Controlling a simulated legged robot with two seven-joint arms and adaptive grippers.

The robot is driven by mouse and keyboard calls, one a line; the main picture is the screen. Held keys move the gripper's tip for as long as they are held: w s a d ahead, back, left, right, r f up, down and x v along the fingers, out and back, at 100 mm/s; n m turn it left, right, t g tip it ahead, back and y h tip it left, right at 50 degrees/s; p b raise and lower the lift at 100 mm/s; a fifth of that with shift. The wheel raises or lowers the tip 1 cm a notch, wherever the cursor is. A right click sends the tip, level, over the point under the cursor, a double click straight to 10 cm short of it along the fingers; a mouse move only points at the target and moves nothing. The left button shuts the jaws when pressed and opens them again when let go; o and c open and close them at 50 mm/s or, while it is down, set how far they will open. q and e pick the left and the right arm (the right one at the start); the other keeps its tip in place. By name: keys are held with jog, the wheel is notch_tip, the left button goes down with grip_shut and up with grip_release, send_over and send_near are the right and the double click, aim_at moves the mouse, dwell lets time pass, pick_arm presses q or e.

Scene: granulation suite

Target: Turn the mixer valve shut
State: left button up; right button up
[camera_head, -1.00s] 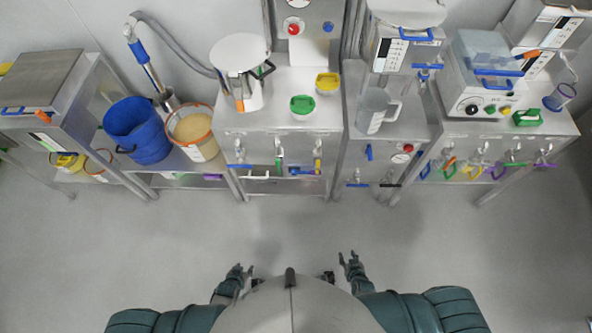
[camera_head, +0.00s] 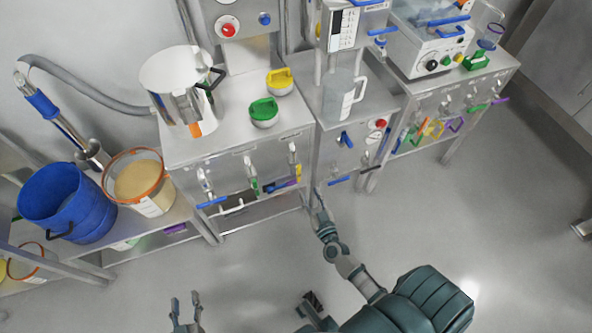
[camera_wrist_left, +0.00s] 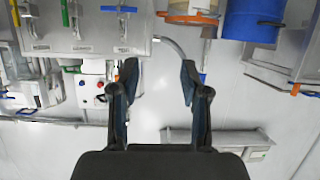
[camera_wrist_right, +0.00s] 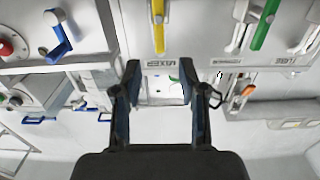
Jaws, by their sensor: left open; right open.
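My left gripper (camera_head: 185,303) is open and empty, low over the floor, away from the valves.
A green-handled valve (camera_head: 252,178) and a blue-handled valve (camera_head: 207,195) sit left of the yellow one. A cabinet with a blue lever (camera_head: 344,139) and red knob (camera_head: 380,124) stands to the right. The floor in front is clear.

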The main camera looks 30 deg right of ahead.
aim_at(300, 171)
jog(key=x, duration=0.6)
jog(key=shift+w+a+b, duration=0.3)
jog(key=shift+b, duration=0.1)
jog(key=w, duration=0.1)
jog(key=w+d, duration=0.1)
jog(key=w, duration=0.1)
jog(key=w+d, duration=0.1)
jog(key=shift+w+d+f+b, duration=0.25)
jog(key=shift+b, duration=0.1)
jog(key=shift+w, duration=0.15)
jog(key=shift+a+r, duration=0.1)
jog(key=shift+a, duration=0.05)
jog(key=shift+a+r, duration=0.15)
jog(key=shift+a, duration=0.2)
jog(key=c, duration=0.7)
pick_arm(q)
jog(key=shift+w+d+r+t+h, duration=0.15)
jog(key=shift+w+d+r+t, duration=0.1)
jog(key=shift+r+t, duration=0.4)
jog(key=shift+w+d+r+t+h, duration=0.2)
jog(key=shift+w+r+t, duration=0.15)
jog(key=shift+r, duration=0.4)
jog(key=shift+w+d+r+t+h, duration=0.15)
jog(key=shift+w+d+r+t, duration=0.1)
jog(key=shift+r+t, duration=0.4)
pick_arm(e)
jog(key=shift+d, duration=0.35)
grip_shut()
